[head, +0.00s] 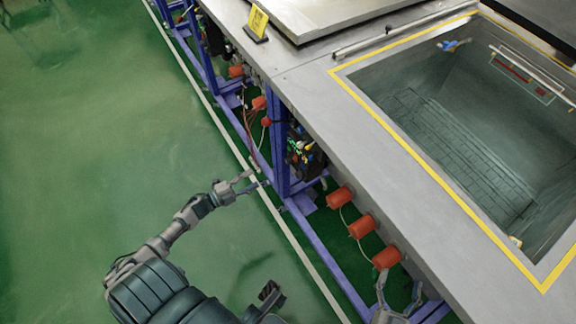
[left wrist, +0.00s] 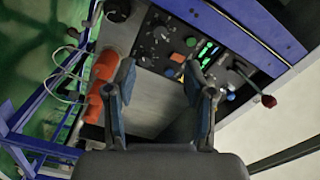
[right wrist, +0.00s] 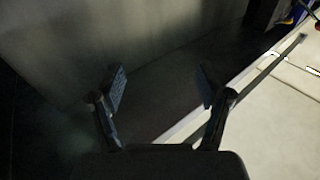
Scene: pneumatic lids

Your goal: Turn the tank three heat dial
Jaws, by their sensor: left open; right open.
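A dark control panel with black dials (left wrist: 160,35) shows ahead of my left gripper in the left wrist view. I cannot read which dial belongs to tank three. The panel (head: 304,155) shows small on the tank's side in the head view. My left gripper (head: 256,180) is open and empty, apart from the panel; its two fingers (left wrist: 158,85) frame the panel's lower part in the left wrist view. My right gripper (head: 398,288) is open near the orange cylinders at the tank's side. In the right wrist view its fingers (right wrist: 162,88) are apart with nothing between them.
The grey tank top (head: 365,135) with a yellow-edged open basin fills the right. Orange cylinders (head: 361,226) with cables stick out below its edge. A blue frame (head: 279,150) stands beneath. A red-tipped lever (left wrist: 267,100) juts from the panel's right. Green floor at left is clear.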

